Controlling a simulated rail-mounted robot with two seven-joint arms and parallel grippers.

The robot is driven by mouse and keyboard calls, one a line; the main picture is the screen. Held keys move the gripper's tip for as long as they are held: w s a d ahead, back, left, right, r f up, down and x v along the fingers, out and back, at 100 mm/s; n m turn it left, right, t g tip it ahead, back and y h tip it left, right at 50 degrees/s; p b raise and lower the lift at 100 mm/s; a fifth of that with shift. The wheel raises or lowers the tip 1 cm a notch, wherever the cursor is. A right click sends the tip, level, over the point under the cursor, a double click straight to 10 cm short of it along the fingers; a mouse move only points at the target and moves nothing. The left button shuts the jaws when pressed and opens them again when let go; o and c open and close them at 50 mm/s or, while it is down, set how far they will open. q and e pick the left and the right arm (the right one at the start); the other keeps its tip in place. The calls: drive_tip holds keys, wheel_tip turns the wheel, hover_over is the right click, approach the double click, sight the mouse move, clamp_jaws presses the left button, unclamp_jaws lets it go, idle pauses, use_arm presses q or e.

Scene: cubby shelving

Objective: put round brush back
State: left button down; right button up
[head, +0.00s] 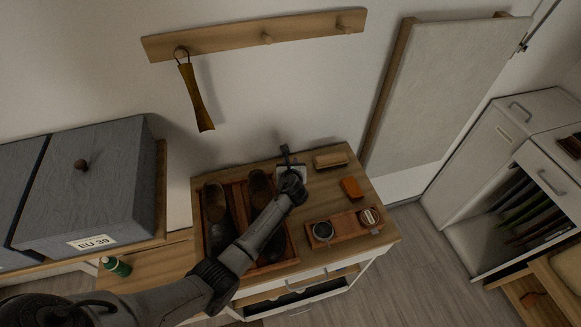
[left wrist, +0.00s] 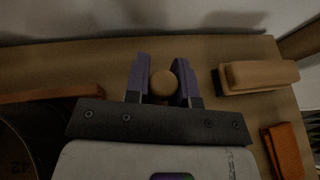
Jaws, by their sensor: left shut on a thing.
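My left gripper (head: 286,158) is over the back of the wooden cabinet top, to the right of the shoe tray. In the left wrist view, its purple fingers (left wrist: 160,75) are shut on the round brush (left wrist: 163,84), of which only a round, light wooden end shows. The bristles are hidden, and I cannot tell whether the brush touches the top. A small wooden tray (head: 346,238) at the front right holds a dark round tin (head: 323,231) and a smaller round tin with a light lid (head: 370,217). My right gripper is not in view.
A wooden block brush (head: 331,160) and an orange cloth or sponge (head: 351,187) lie to the right. Dark shoes (head: 260,188) stand in the shoe tray (head: 282,266) at left. A shoehorn (head: 196,95) hangs from the wall rail. A green bottle (head: 116,266) is at lower left.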

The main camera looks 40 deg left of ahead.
use_arm(q)
drive_tip(key=shift+f, duration=0.4)
drive_tip(key=shift+f, duration=0.1)
drive_tip(key=shift+f, duration=0.1)
drive_tip(key=c, duration=1)
unclamp_jaws()
drive_tip(key=shift+o, duration=0.2)
drive_tip(key=shift+s+d+r, duration=0.1)
drive_tip(key=shift+d+r, duration=0.05)
drive_tip(key=shift+r, duration=0.2)
drive_tip(key=p+v, duration=0.3)
drive_tip(key=v, duration=0.6)
drive_tip(key=shift+s+d+r, duration=0.15)
drive_tip(key=shift+s+d, duration=0.1)
drive_tip(key=shift+d, duration=0.05)
drive_tip(key=shift+v, duration=0.9)
